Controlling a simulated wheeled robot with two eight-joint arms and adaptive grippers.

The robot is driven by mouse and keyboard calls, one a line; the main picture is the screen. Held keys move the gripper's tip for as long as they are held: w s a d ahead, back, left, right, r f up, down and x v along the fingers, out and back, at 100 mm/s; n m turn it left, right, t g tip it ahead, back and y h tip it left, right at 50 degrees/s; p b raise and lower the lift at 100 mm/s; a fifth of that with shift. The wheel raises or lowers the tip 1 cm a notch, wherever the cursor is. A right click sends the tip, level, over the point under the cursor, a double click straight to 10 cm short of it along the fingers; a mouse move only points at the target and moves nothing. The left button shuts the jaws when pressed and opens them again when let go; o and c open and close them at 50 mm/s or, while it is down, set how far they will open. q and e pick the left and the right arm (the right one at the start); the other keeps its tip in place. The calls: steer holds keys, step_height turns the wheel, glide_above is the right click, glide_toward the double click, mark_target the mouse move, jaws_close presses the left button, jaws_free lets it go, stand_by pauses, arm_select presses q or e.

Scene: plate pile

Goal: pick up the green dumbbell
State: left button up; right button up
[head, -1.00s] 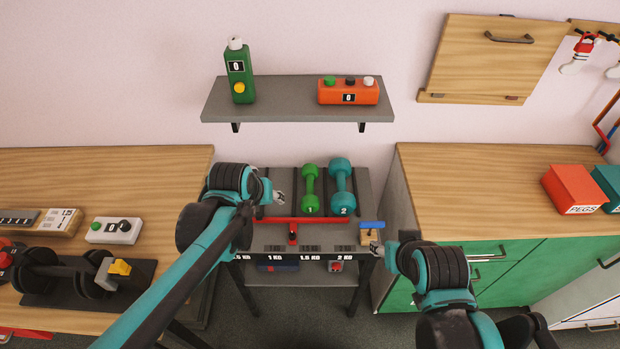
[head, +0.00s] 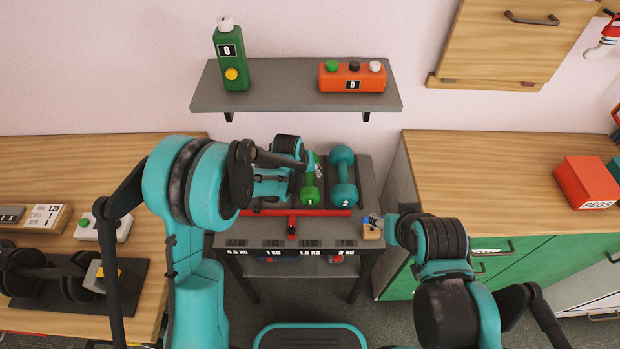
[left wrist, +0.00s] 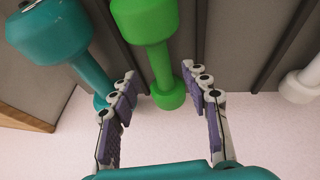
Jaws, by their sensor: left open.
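The green dumbbell (head: 311,197) lies on the rack between dark rails, its near head marked 1. My left gripper (head: 304,168) is over its far part and hides some of it. In the left wrist view the green dumbbell (left wrist: 162,72) runs between the spread fingers of my open left gripper (left wrist: 163,85), its far head between them. I cannot tell whether a finger touches it. My right gripper (head: 374,222) is by a small wooden block at the rack's right front; whether it is open or shut is unclear.
A teal dumbbell (head: 344,183) marked 2 lies just right of the green one. A white dumbbell (left wrist: 300,84) shows in the left wrist view. A red bar (head: 330,212) crosses the rack's front. A grey shelf (head: 290,97) hangs above; wooden counters stand either side.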

mark_target(310, 177)
arm_select(q)
steer(key=b+x, duration=0.1)
steer(key=x, duration=0.3)
steer(key=shift+s+f+b, duration=0.1)
steer(key=shift+f+b, duration=0.1)
steer(key=shift+b, duration=0.1)
steer(key=shift+s+r, duration=0.1)
steer(key=shift+c, duration=0.6)
jaws_close()
steer(key=shift+r, duration=0.2)
